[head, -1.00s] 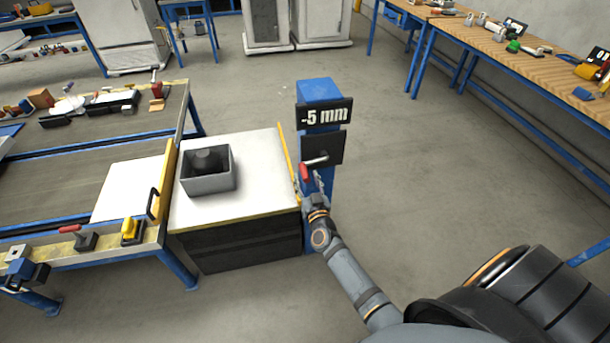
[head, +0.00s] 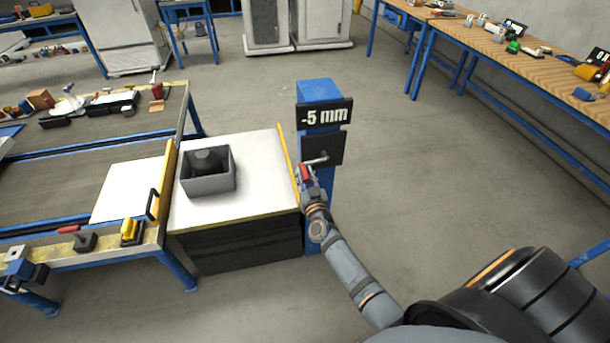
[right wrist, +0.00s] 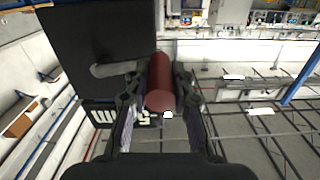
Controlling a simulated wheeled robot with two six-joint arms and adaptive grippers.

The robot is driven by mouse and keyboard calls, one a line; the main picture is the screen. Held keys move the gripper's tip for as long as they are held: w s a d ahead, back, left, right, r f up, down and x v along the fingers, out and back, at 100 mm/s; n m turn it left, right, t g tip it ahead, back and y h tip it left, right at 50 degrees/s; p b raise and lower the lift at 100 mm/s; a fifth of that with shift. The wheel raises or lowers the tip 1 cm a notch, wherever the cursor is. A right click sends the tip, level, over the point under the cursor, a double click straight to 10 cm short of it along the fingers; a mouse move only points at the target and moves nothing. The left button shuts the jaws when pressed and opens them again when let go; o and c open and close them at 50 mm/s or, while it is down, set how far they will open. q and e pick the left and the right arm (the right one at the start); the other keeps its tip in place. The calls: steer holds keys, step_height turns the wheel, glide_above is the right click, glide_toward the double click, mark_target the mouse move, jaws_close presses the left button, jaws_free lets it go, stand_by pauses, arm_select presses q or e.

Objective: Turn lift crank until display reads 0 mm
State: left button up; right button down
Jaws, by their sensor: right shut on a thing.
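The lift display (head: 324,114) on the blue post (head: 320,90) reads -5 mm in the head view. Below it is a black plate (head: 330,147) with the metal crank arm (head: 317,160). The crank's red handle (head: 305,173) hangs to the lower left of the plate. My right gripper (head: 307,184) is at the red handle. In the right wrist view the handle (right wrist: 160,85) stands between the two fingers of the right gripper (right wrist: 158,95), which are shut on it. The display shows upside down and partly hidden there. My left gripper is not in view.
A white-topped lift table (head: 255,185) with a grey open box (head: 208,183) stands left of the post. A workbench with a yellow edge, red clamp (head: 80,238) and yellow clamp (head: 131,230) adjoins it. Floor to the right of the post is clear.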

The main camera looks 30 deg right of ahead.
steer(key=shift+f, duration=0.1)
steer(key=n, duration=0.1)
steer(key=f+n+p, duration=0.1)
steer(key=shift+s+d+f+n, duration=0.1)
steer(key=shift+d+f+n, duration=0.1)
steer(key=shift+f+n, duration=0.1)
steer(key=f+n, duration=0.1)
steer(key=d+n+p, duration=0.1)
steer(key=shift+s+f+n, duration=0.1)
steer(key=shift+f+n, duration=0.2)
steer(key=shift+f, duration=0.1)
steer(key=s+d+f+n+p, duration=0.2)
steer(key=d+f+n, duration=0.1)
steer(key=d+n, duration=0.6)
steer(key=n, duration=0.4)
steer(key=shift+f, duration=0.3)
steer(key=shift+s+d+r, duration=0.1)
steer(key=shift+d, duration=0.05)
steer(key=c, duration=1.1)
jaws_free()
